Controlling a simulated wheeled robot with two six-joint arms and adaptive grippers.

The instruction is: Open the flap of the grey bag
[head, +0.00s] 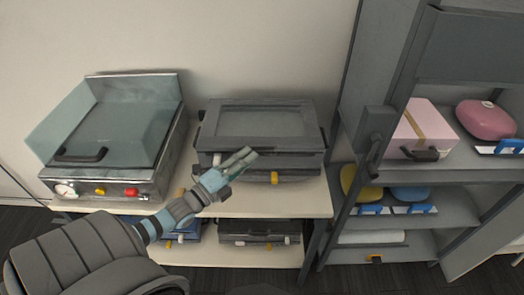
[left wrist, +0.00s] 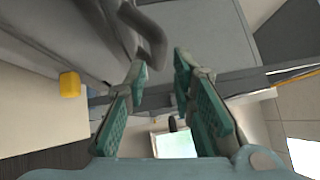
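The only grey bag-like thing is a dark grey case (head: 262,143) with a window panel in its lid, lying shut on the upper shelf; I cannot tell whether it is the bag. My left gripper (head: 247,157) is at its front, left of a yellow catch (head: 274,177). In the left wrist view my gripper (left wrist: 160,68) is open, with green pads apart and nothing between them. A dark curved handle (left wrist: 151,38) shows beyond the fingertips, and the yellow catch (left wrist: 70,85) is to the left. Contact cannot be told. My right gripper is not in view.
A grey cabinet (head: 345,100) on the right holds a pink box (head: 425,122) and a pink bag (head: 485,121). More dark cases (head: 260,230) lie below.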

